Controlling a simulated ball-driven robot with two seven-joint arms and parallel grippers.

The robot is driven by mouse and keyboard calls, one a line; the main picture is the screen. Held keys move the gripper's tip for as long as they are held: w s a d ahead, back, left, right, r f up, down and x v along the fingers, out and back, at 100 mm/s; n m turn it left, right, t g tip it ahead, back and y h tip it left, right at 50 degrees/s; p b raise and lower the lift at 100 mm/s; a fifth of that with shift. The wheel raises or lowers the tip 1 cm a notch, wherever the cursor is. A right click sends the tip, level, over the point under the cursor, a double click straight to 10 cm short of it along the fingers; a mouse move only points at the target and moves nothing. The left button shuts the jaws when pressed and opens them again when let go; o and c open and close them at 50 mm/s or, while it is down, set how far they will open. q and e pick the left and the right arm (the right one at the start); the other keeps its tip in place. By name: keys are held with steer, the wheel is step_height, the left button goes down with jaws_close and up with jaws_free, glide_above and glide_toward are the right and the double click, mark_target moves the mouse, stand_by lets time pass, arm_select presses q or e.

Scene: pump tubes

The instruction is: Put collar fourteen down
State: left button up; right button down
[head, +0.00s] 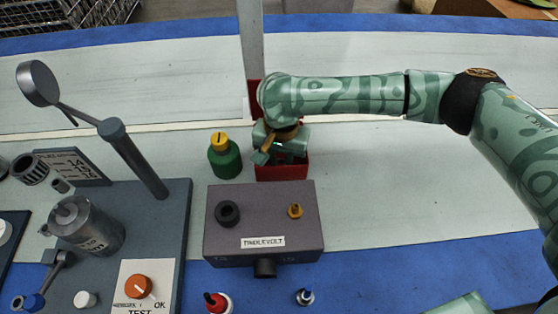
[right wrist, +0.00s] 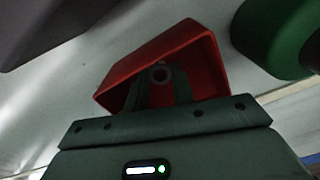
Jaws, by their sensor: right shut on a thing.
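My right gripper (head: 281,156) reaches down into the red bin (head: 283,173) behind the grey box. In the right wrist view its two dark fingers (right wrist: 160,88) are shut on a small grey ring, the collar (right wrist: 160,74). The red bin's wall (right wrist: 195,38) surrounds the collar and fingertips in that view. I cannot tell whether the collar touches the bin. The collar cannot be made out in the head view, where the gripper covers it. Its number is not legible.
A green bottle with a yellow cap (head: 224,158) stands close left of the bin. The grey labelled box (head: 262,222) stands in front of it. A post (head: 251,40) rises behind. A test stand (head: 165,230) fills the left. The table right of the box is clear.

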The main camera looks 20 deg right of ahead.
steer(key=shift+f, duration=0.8)
steer(key=shift+w+r, duration=0.1)
steer(key=shift+r, duration=0.2)
arm_select(q)
steer(key=shift+w+a+f, duration=0.1)
steer(key=shift+f, duration=0.05)
arm_select(e)
steer(key=shift+f, duration=0.1)
steer(key=c, duration=1.2)
jaws_free()
steer(key=shift+f, duration=0.1)
arm_select(q)
steer(key=shift+f, duration=0.1)
steer(key=d+r+n+p, duration=0.1)
steer(key=d+r+p, duration=0.2)
steer(key=r+p, duration=0.3)
steer(key=p, duration=0.2)
steer(key=shift+t+h+p, duration=0.35)
steer(key=shift+t+h, duration=0.05)
arm_select(e)
step_height(320, 180, up, 12)
steer(key=shift+r, duration=0.2)
